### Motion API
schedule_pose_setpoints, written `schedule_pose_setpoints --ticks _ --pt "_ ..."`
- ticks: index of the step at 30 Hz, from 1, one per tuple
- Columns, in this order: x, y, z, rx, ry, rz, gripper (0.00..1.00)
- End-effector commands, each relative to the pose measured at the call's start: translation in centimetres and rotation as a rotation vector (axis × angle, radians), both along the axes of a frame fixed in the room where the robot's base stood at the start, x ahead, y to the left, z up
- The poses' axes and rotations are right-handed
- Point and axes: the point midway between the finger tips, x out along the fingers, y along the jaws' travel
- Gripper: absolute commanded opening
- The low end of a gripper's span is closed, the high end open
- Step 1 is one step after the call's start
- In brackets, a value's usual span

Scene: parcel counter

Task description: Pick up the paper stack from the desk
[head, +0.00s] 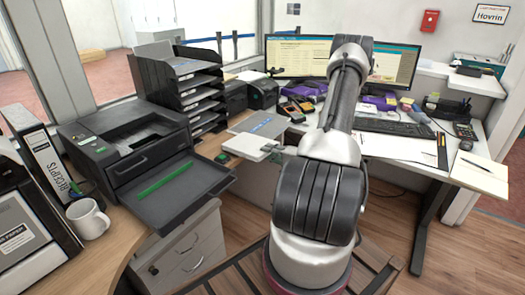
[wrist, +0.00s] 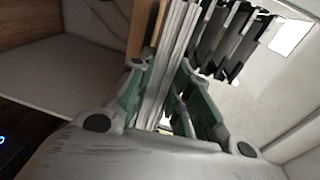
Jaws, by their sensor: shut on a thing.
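The paper stack (head: 250,147) is a thin white block at the front edge of the desk, left of my arm in the head view. In the wrist view the paper stack (wrist: 176,58) shows as pale layered edges running up between the green-padded fingers. My gripper (wrist: 166,98) is shut on it, with a finger on each side. In the head view my gripper (head: 277,153) is mostly hidden beside my arm. I cannot tell whether the stack touches the desk (head: 398,146) or is just above it.
A printer (head: 125,140) with its tray out and a black letter-tray tower (head: 180,85) stand at left. A white mug (head: 88,218) is near the front. Monitors (head: 298,55), a keyboard (head: 394,127) and a notepad (head: 480,172) are on the desk.

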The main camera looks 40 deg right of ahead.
Motion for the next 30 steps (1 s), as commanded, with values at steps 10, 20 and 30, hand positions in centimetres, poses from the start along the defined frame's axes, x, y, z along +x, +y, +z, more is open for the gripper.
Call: schedule_pose_setpoints --ticks 10,20,30 --pt "-4.3 -1.1 0.5 0.001 -0.003 -0.002 0.0" --pt "-8.3 -2.2 0.8 0.001 -0.002 -0.002 0.0" --pt "-12.5 -3.2 1.2 0.0 -0.002 -0.003 0.0"
